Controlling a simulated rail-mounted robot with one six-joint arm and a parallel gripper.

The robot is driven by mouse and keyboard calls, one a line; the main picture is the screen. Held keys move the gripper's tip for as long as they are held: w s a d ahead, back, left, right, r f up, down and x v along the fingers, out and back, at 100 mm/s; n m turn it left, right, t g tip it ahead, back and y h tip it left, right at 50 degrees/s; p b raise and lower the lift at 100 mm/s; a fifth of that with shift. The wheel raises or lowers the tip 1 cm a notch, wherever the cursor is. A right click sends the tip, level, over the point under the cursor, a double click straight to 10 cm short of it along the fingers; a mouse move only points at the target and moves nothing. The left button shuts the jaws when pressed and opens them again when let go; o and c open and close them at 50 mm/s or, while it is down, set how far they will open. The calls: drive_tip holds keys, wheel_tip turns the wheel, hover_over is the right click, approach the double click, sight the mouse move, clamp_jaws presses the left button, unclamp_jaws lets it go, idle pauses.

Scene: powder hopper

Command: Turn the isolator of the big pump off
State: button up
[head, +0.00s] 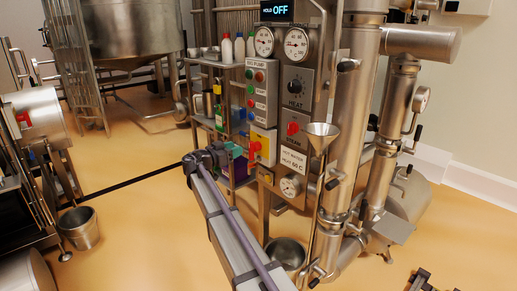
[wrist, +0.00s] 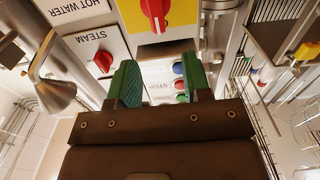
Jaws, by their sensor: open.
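The big pump's isolator is a red rotary handle (head: 256,147) on a yellow plate, at the bottom of the grey pump panel (head: 262,95) in the head view. In the wrist view the red handle (wrist: 155,12) is at the top centre, its grip running roughly up and down the picture. My gripper (head: 235,151) is just left of the yellow plate in the head view. Its green fingers (wrist: 160,82) are apart with nothing between them, and the handle lies beyond their tips. I cannot read the isolator's position marks.
A red steam knob (head: 293,128) and a steel funnel (head: 321,132) are right of the isolator. Coloured push buttons (head: 250,89) sit above it on the pump panel. Bottles (head: 227,48) stand on a shelf to the left. Steel pipes (head: 355,110) rise at the right.

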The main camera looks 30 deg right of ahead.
sight(249, 143)
drive_tip(key=x, duration=1)
drive_tip(key=shift+d+f, duration=0.15)
drive_tip(key=shift+d, duration=0.2)
drive_tip(key=c, duration=0.6)
